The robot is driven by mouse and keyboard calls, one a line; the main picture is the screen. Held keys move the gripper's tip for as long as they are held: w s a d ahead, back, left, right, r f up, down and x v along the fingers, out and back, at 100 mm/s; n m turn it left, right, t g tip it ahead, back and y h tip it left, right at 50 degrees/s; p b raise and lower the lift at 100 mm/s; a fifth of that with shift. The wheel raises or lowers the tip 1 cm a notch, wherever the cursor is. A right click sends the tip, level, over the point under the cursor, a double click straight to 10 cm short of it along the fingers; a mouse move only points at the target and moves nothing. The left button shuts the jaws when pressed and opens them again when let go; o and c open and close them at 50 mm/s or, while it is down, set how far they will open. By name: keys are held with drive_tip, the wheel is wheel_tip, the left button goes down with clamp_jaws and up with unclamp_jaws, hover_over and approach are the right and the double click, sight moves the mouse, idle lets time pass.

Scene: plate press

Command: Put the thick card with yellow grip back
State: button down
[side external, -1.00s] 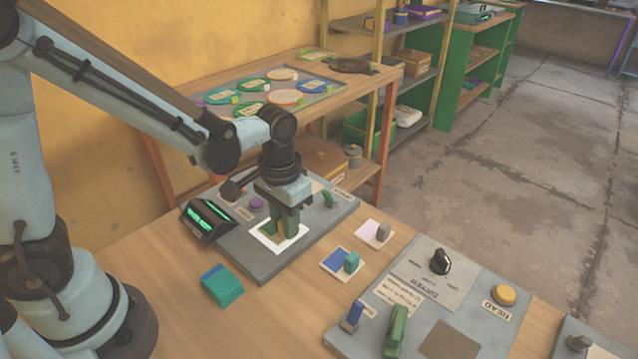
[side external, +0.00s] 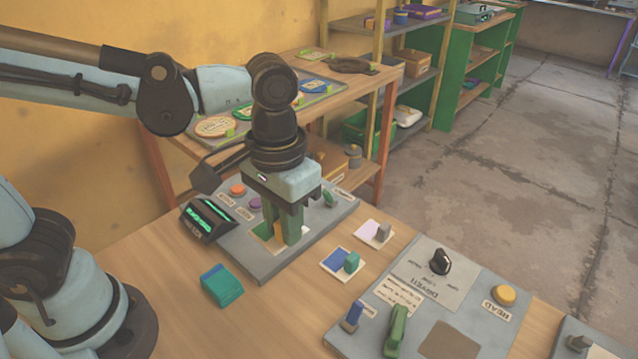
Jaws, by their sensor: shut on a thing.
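My gripper (side external: 281,232) points straight down over the near part of the grey panel (side external: 262,268). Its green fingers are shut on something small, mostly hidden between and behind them. I take this to be the card's grip, but its yellow colour is not clear. A tan square patch (side external: 262,245) shows around the fingertips on the panel. I cannot tell whether the held card touches the panel or hangs just above it.
A white card with blue face and teal grip (side external: 351,262) and a pale card with grey grip (side external: 384,232) lie right of the panel. A teal block (side external: 222,286) lies left. A lit display (side external: 207,218) stands beside orange (side external: 237,190) and purple (side external: 255,203) buttons. A second panel (side external: 385,272) lies right.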

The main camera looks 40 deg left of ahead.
drive_tip(key=shift+s+d+r, duration=0.25)
drive_tip(key=shift+s+d, duration=0.05)
drive_tip(key=shift+d, duration=0.1)
drive_tip(key=s+d+f, duration=0.2)
drive_tip(key=s+d, duration=0.7)
drive_tip(key=s, duration=0.1)
hover_over(313, 308)
wheel_tip(313, 308, down, 7)
drive_tip(key=shift+r, duration=0.2)
drive_tip(key=shift+f, duration=2.05)
drive_tip(key=c, duration=1)
unclamp_jaws()
drive_tip(key=shift+f, duration=0.15)
